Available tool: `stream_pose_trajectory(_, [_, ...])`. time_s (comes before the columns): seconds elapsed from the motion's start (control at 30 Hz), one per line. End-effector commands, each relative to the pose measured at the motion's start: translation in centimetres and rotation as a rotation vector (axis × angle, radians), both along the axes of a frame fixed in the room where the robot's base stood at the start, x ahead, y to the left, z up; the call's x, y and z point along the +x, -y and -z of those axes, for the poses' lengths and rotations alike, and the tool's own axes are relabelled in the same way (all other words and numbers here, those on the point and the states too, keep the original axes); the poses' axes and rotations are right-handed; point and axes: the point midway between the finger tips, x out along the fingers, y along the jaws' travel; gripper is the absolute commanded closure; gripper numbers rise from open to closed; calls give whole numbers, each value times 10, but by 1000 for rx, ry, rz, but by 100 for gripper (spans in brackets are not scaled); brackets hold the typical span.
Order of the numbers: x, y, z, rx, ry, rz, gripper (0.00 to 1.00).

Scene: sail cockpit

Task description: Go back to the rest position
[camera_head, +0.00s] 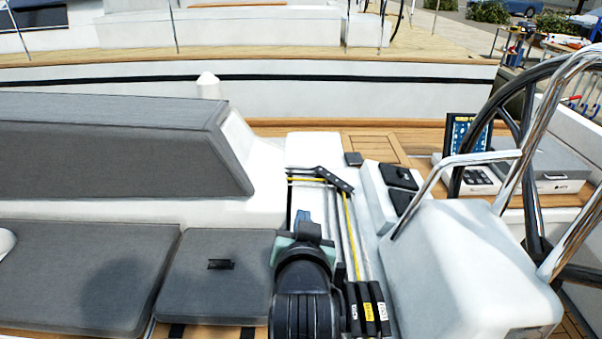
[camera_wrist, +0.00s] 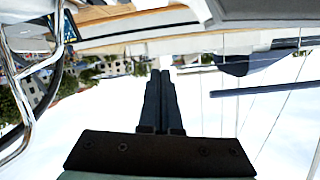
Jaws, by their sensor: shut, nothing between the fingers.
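My arm reaches up from the bottom middle of the head view, in front of the cockpit. My gripper (camera_wrist: 160,78) shows in the wrist view with its two dark fingers together and nothing between them. Past the fingers the wrist view shows an upside-down scene of boat, shore and pale sky. In the head view my arm hides the fingertips.
A steel rail and wheel (camera_head: 525,110) stand at the right beside a white console (camera_head: 460,265). Black rope clutches (camera_head: 367,308) and lines lie just right of my arm. Grey cushions (camera_head: 80,272) fill the left. A chart screen (camera_head: 464,138) stands behind the rail.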

Motion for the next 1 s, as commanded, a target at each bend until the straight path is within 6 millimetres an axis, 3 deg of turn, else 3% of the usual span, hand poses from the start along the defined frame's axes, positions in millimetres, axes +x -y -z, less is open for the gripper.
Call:
stream_pose_trajectory(0.03, [1,-1,-42,-20,106,-7,100])
stream_pose_trajectory(0.17, [-14,-2,-141,-77,359,-14,100])
stream_pose_trajectory(0.3, [-54,-3,-241,-139,631,-5,100])
stream_pose_trajectory(0.4, [-92,-3,-300,-179,812,11,100])
stream_pose_trajectory(0.5, [-130,-3,-341,-212,954,29,100])
stream_pose_trajectory(0.6, [-158,-4,-367,-233,1052,44,100])
stream_pose_trajectory(0.7, [-173,-4,-379,-245,1103,53,100])
stream_pose_trajectory(1.0, [-178,-4,-383,-249,1118,57,100])
